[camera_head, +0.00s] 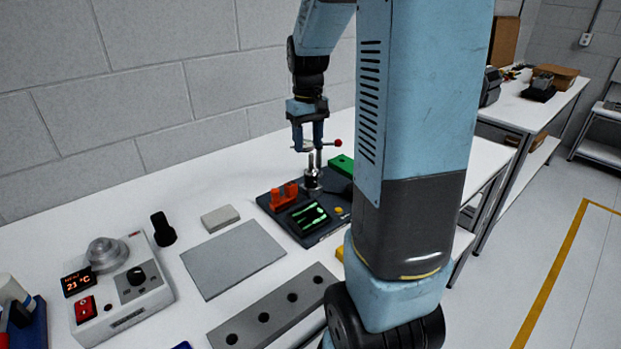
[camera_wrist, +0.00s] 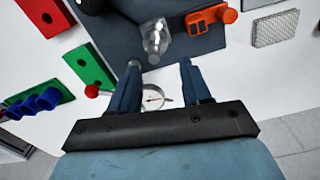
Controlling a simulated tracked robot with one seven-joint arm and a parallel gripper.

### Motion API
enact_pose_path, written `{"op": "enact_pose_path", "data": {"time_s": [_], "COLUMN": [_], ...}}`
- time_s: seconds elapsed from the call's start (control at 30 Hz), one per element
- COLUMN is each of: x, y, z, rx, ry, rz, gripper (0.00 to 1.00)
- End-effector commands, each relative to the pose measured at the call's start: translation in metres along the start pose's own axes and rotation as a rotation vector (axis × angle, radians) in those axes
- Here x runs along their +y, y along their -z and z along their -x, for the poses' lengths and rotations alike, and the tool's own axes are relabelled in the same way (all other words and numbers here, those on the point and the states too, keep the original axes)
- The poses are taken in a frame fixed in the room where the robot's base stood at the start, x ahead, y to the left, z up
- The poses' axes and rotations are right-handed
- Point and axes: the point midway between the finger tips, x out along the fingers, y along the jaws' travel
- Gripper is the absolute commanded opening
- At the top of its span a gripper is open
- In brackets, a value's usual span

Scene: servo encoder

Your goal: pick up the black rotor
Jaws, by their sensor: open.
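A black upright piece (camera_head: 163,228) with a rounded base and a narrower stem stands on the white bench at the left, behind the control box. It looks like the black rotor, though I cannot be sure. My gripper (camera_head: 309,149) points down over the dark fixture (camera_head: 328,228), well to the right of this piece. In the wrist view my gripper (camera_wrist: 161,66) has its fingers apart with nothing held between them. A silver post (camera_head: 312,177) on the fixture is close below the fingers; it shows ahead of them in the wrist view (camera_wrist: 155,40).
An orange-red clamp (camera_head: 284,195) sits on the fixture. A green block (camera_head: 341,164) lies behind it. A red-knobbed lever (camera_head: 338,143) is close beside my fingers. A grey mat (camera_head: 233,258), a bar with holes (camera_head: 275,312) and a control box (camera_head: 122,290) occupy the bench front.

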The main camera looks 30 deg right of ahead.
Motion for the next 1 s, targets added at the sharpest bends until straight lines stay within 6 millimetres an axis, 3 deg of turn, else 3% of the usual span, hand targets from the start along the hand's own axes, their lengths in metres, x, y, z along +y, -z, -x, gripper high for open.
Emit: {"op": "enact_pose_path", "data": {"time_s": [0.43,0.77,1.0], "x": [0.007,0.007,0.007], "y": [-0.004,-0.004,-0.004], "z": [-0.047,-0.053,-0.053], "rx": [-0.001,0.000,0.000], "ry": [0.001,0.000,0.000], "rz": [-0.001,-0.001,-0.001], "gripper": [0.48,0.48,0.26]}}
